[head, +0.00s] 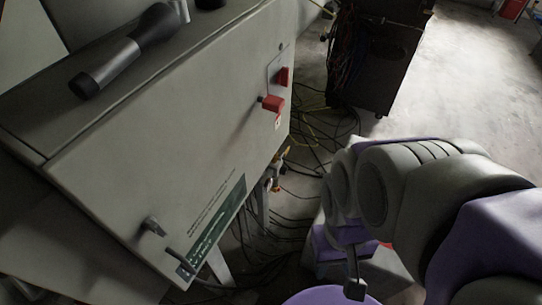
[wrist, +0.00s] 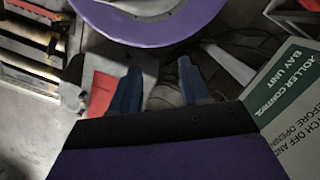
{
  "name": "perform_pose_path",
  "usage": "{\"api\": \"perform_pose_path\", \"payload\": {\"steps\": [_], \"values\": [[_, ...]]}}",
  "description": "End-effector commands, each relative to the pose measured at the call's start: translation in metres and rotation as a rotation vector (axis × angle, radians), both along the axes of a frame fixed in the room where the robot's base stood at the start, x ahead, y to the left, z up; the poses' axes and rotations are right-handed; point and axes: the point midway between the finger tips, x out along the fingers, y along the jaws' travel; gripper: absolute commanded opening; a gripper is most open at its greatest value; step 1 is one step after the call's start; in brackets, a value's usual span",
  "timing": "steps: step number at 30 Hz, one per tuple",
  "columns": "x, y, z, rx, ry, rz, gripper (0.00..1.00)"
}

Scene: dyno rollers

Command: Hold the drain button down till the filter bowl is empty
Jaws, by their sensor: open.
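My gripper (wrist: 156,68) is open in the wrist view, its two blue fingers apart with nothing seen between them. In the head view my arm reaches in from the right, low down beside the grey cabinet. A small brass-coloured fitting (head: 277,171) hangs by the cabinet's lower right edge in the head view, apart from my arm. It is too small and dark to tell whether it belongs to the filter. I cannot make out the filter bowl or its drain button in either view.
The grey cabinet (head: 170,130) carries a red switch handle (head: 272,104), a latch (head: 152,227) and a green label (wrist: 285,85). A dark torch (head: 125,52) lies on top. Cables (head: 275,225) cover the floor.

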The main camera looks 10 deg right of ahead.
Motion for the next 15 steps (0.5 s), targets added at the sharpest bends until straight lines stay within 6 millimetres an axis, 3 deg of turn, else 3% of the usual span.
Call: {"api": "perform_pose_path", "payload": {"steps": [4, 15], "values": [[0.0000, 0.0000, 0.0000, 0.000, 0.000, 0.000, 0.45], [0.0000, 0.0000, 0.0000, 0.000, 0.000, 0.000, 0.09]]}}
